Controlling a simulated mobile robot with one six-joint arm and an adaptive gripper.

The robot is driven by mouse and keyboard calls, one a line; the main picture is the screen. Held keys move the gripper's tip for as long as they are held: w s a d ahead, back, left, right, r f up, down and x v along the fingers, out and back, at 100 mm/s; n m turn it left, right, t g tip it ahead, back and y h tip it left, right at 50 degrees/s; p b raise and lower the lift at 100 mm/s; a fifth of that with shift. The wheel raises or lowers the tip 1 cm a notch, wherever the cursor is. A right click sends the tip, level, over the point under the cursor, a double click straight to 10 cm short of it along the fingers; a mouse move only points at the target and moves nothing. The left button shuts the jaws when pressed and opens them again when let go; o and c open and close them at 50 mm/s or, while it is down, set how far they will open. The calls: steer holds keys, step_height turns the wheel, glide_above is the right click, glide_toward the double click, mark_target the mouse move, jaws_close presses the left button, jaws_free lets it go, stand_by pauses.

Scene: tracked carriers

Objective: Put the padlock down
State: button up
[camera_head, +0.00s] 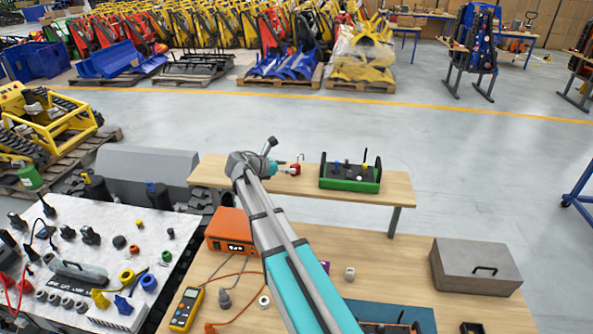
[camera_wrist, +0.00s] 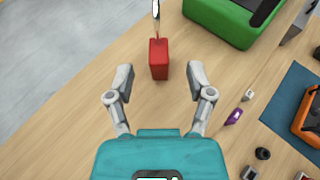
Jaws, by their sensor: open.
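The red padlock (camera_wrist: 158,60) shows in the wrist view on the wooden bench, just beyond my fingertips, with a thin metal part at its far end. It also shows in the head view (camera_head: 294,169) beside the end of my arm, on the narrow back bench (camera_head: 225,174). My gripper (camera_wrist: 158,82) is open, with its two fingers spread wide and a clear gap on each side of the padlock. In the head view my gripper (camera_head: 273,168) is partly hidden by my wrist.
A green tray (camera_head: 349,185) with small items stands right of the padlock. The front bench (camera_head: 385,258) holds an orange device (camera_head: 230,231), a yellow multimeter (camera_head: 186,309) and a grey box (camera_head: 475,267). Bare wood lies left of the padlock in the wrist view.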

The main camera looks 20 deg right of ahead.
mark_target(296, 165)
steer(key=shift+b+x, duration=0.65)
steer(key=shift+x, duration=1.5)
steer(key=shift+c, duration=0.2)
jaws_close()
